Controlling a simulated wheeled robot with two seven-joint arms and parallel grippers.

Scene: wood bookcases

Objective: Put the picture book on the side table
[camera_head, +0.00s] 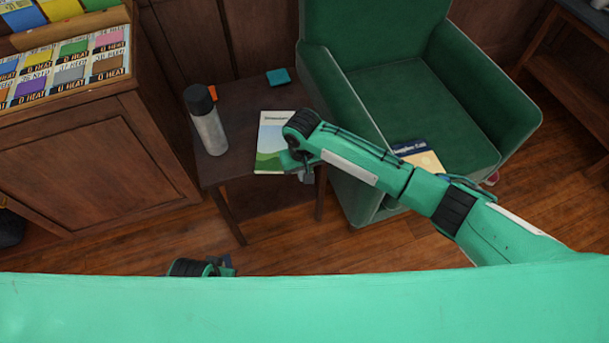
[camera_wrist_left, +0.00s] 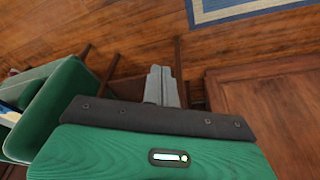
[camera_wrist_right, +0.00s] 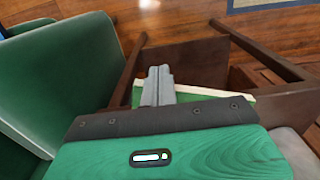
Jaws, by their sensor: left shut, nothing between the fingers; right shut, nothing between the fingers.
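A thin book with a pale sky and green hill on its cover (camera_head: 272,148) lies flat on the small dark wood side table (camera_head: 238,115). A second book, with a dark blue band and cream cover (camera_head: 420,157), lies on the green armchair seat, partly hidden by my right arm; I cannot tell which is the picture book. My right gripper (camera_head: 306,176) is shut and empty by the table book's right edge; its fingers show in the right wrist view (camera_wrist_right: 157,86). My left gripper (camera_head: 225,265) is low in front of the table, its shut, empty fingers clear in the left wrist view (camera_wrist_left: 162,86).
A grey bottle with a black cap (camera_head: 208,125) stands at the table's left side. A teal block (camera_head: 278,77) and a small orange thing (camera_head: 212,92) are at its back. The green armchair (camera_head: 400,100) is close on the right; a wooden cabinet (camera_head: 90,165) is on the left.

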